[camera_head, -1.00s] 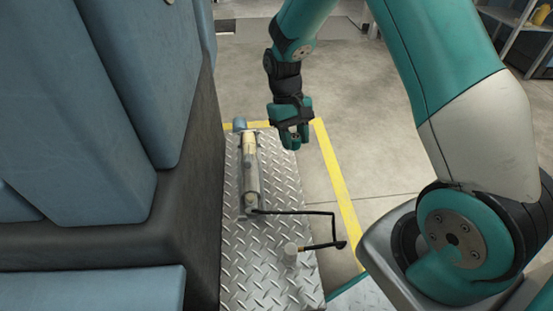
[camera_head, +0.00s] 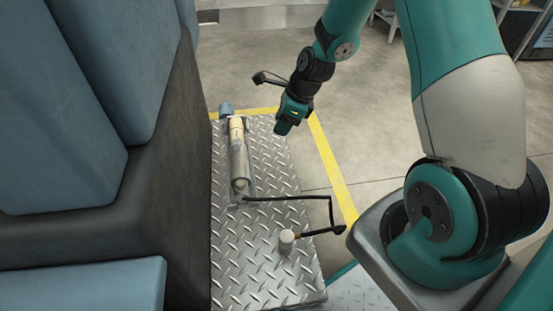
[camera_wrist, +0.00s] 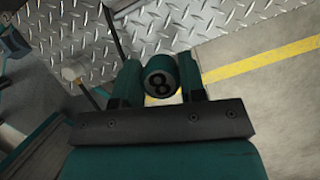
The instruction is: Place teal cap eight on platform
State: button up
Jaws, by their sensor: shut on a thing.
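My gripper (camera_head: 284,127) is over the far right part of the diamond-plate platform (camera_head: 262,262), close to its right edge. In the head view the cap cannot be made out apart from the fingers. I cannot tell the exact height above the plate.
Blue padded machinery (camera_head: 70,110) walls the left. A yellow floor line (camera_head: 330,165) runs along the right.

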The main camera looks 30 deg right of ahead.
aim_at(277, 177)
jog(key=shift+f+m, duration=0.3)
notch_tip(277, 177, down, 20)
jog(key=b, duration=1.2)
jog(key=shift+w+r, duration=0.1)
jog(key=shift+r, duration=0.05)
jog(key=shift+d+r, duration=0.1)
jog(key=shift+r, duration=0.05)
jog(key=o, duration=0.9)
